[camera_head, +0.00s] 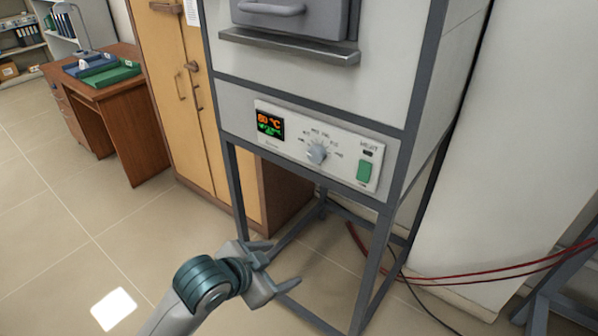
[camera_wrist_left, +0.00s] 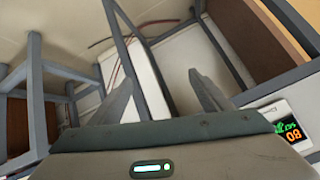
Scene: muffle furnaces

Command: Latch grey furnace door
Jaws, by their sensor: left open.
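The grey furnace door (camera_head: 312,18) is at the top of the head view, cut off by the frame edge. A grey handle bar (camera_head: 270,8) runs across its front, and a grey ledge (camera_head: 290,47) juts out below it. Whether the door is latched cannot be seen. My left gripper (camera_head: 280,268) is open and empty, low in front of the furnace stand and well below the door. Its two fingers also show in the left wrist view (camera_wrist_left: 165,95), apart with nothing between them. My right gripper is in neither view.
The control panel (camera_head: 315,147) has a lit display, a knob and a green switch (camera_head: 364,171). The stand's grey legs (camera_head: 372,270) are close to my left gripper. Wooden cabinet (camera_head: 178,90) and desk (camera_head: 125,110) stand left. Red cables (camera_head: 480,272) run right. Floor at left is clear.

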